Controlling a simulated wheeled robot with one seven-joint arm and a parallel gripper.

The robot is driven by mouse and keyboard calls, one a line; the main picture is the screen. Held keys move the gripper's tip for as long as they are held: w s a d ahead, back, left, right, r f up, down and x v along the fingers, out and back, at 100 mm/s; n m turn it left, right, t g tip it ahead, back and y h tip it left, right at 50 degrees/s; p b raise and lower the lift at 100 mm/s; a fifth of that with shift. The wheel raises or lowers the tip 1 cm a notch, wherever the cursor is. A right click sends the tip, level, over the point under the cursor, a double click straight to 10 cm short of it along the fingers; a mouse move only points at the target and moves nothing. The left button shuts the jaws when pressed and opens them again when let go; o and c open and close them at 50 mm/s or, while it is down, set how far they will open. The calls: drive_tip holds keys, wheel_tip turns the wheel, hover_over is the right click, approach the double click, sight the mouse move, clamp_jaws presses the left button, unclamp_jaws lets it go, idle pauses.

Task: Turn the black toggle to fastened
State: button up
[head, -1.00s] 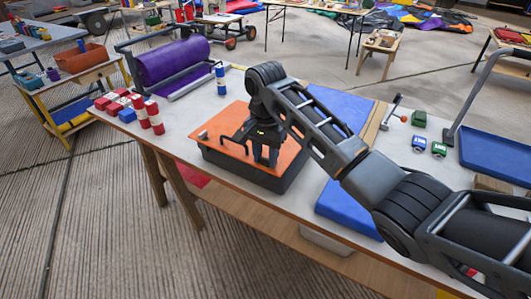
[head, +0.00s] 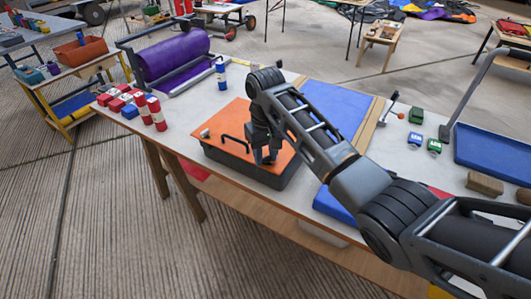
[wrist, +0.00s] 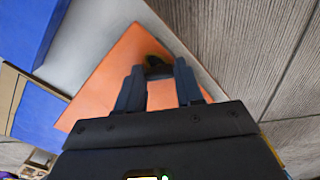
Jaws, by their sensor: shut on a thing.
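The black toggle (wrist: 157,66) shows as a small dark piece between my fingertips in the wrist view, at the edge of an orange lid (wrist: 113,72). My gripper (wrist: 158,78) points down and is shut on the toggle, with one finger on each side. In the head view my gripper (head: 265,160) is at the right front part of the orange lid (head: 232,122), which tops a dark box. My fingers hide the toggle there, and I cannot tell its exact angle. A black handle (head: 235,142) stands on the lid, left of my gripper.
Red, white and blue cylinders (head: 156,113) stand left of the box, and a purple roll (head: 170,60) lies behind them. A blue mat (head: 333,105) is on the right. Small toy vehicles (head: 416,138) and a blue tray (head: 495,152) lie farther right.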

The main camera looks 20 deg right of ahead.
sight(265, 157)
drive_tip(key=n, duration=0.6)
drive_tip(key=shift+n, duration=0.3)
idle(0.4)
drive_tip(key=o, duration=1)
drive_tip(key=shift+o, duration=0.2)
drive_tip(key=shift+r+b, duration=0.55)
drive_tip(key=shift+r, duration=3.4)
